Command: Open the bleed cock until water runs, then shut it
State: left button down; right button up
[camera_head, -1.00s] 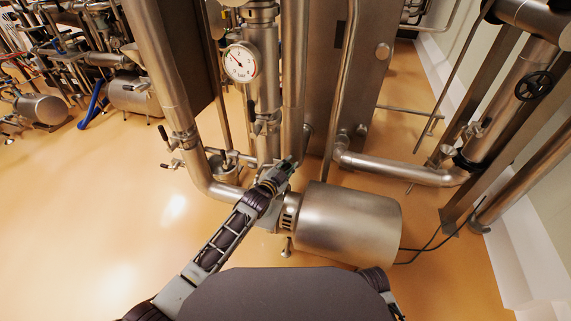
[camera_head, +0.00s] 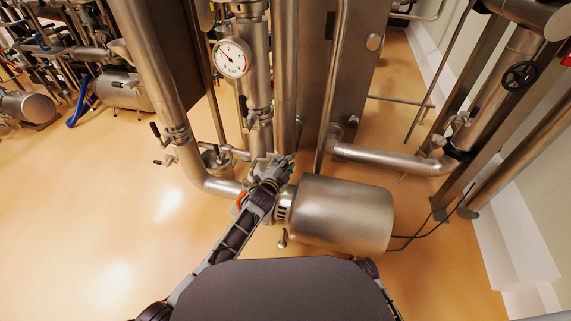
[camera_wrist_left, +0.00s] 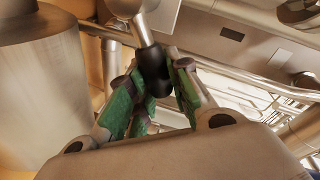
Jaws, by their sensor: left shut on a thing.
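My left gripper (camera_head: 276,168) reaches down to the pipework beside the steel pump motor in the head view. In the left wrist view, its green-padded fingers (camera_wrist_left: 156,85) are shut on the black-gripped lever of the bleed cock (camera_wrist_left: 153,62). The lever's bright metal stem runs up from the grip to a rounded steel part at the top edge. In the head view the gripper hides the lever. No running water can be made out. My right gripper is not in view.
The pump motor (camera_head: 343,215) lies just right of my left gripper. A pressure gauge (camera_head: 232,58) sits on the vertical pipe above. A thick steel pipe (camera_head: 153,70) comes down at the left, with small valves on it. The floor (camera_head: 120,210) at the left is clear.

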pick_arm(q)
jog(key=c, duration=1.3)
grip_release()
jog(key=v, duration=1.2)
dwell(2.1)
